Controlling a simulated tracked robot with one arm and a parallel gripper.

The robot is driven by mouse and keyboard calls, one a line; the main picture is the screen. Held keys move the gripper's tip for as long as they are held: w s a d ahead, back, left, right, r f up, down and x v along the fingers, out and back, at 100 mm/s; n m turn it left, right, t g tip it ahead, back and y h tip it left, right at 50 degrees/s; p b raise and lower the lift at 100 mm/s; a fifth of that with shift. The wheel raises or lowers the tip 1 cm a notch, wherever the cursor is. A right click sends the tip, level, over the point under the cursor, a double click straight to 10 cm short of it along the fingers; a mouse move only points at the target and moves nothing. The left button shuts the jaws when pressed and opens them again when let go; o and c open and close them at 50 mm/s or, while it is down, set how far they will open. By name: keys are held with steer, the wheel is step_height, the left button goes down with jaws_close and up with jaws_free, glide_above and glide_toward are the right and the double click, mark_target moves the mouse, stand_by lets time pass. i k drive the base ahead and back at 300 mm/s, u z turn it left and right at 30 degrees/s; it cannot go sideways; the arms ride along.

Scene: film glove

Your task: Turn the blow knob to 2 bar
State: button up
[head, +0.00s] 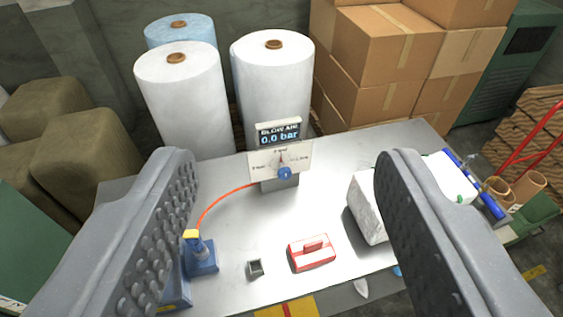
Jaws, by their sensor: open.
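The blow knob (284,173) is a small blue knob on a white panel (265,165) with printed marks too small to read fully. A small red pointer shows just above the knob. The display (279,133) above the panel reads "BLOW AIR 0.0 bar". The panel stands on a grey block toward the back of the metal table (235,220). My gripper (285,160) is open and empty, its two grey studded fingers spread wide at left and right. The knob lies between them in the picture, farther away and apart from both.
An orange hose (212,204) runs from the panel to a blue tool with a yellow top (200,253). A red-and-white block (311,252), a small dark cup (255,268) and a white wrapped block (368,208) are on the table. White rolls (272,85) and cardboard boxes (385,50) stand behind.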

mark_target(284, 174)
steer(key=u, duration=0.15)
steer(key=i, duration=0.5)
steer(key=u, duration=0.85)
